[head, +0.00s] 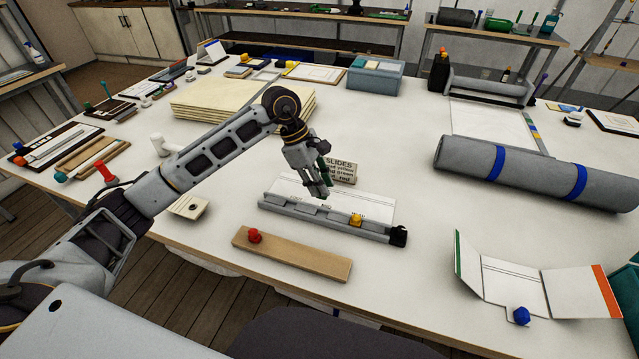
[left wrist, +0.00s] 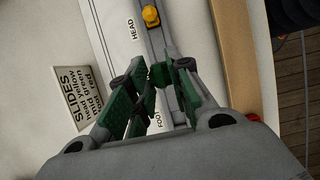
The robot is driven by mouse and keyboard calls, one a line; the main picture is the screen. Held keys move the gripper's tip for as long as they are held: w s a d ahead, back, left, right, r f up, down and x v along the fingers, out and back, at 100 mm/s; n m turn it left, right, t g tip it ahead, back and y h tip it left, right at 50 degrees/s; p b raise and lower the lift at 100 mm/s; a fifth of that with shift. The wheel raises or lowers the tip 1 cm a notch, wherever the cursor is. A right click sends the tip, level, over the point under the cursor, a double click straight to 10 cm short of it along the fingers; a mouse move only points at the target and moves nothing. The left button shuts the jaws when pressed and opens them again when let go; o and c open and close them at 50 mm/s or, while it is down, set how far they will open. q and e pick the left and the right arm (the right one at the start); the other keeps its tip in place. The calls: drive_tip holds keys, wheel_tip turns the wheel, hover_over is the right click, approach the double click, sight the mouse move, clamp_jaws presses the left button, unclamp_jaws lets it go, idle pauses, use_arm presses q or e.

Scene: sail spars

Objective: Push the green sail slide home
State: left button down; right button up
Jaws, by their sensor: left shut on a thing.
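The grey spar track (head: 330,222) lies on the table with a black end piece at its right end. The yellow slide (head: 355,220) sits on it near that end, and shows by the HEAD label in the left wrist view (left wrist: 151,16). My left gripper (head: 324,192) is over the track's middle, pointing down. It is shut on the green slide (left wrist: 160,75), mostly hidden in the head view. I cannot tell whether the slide is seated in the track. The red slide (head: 254,236) stands on a wooden board (head: 300,258) in front. My right gripper is not in view.
A SLIDES sign (head: 341,171) stands behind the track. A folded white card (head: 510,285) with a blue knob (head: 521,315) lies at front right. A grey roll with blue bands (head: 535,174) lies at right. The table between track and roll is clear.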

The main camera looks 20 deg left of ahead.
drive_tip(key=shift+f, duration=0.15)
use_arm(q)
drive_tip(key=shift+b, duration=0.3)
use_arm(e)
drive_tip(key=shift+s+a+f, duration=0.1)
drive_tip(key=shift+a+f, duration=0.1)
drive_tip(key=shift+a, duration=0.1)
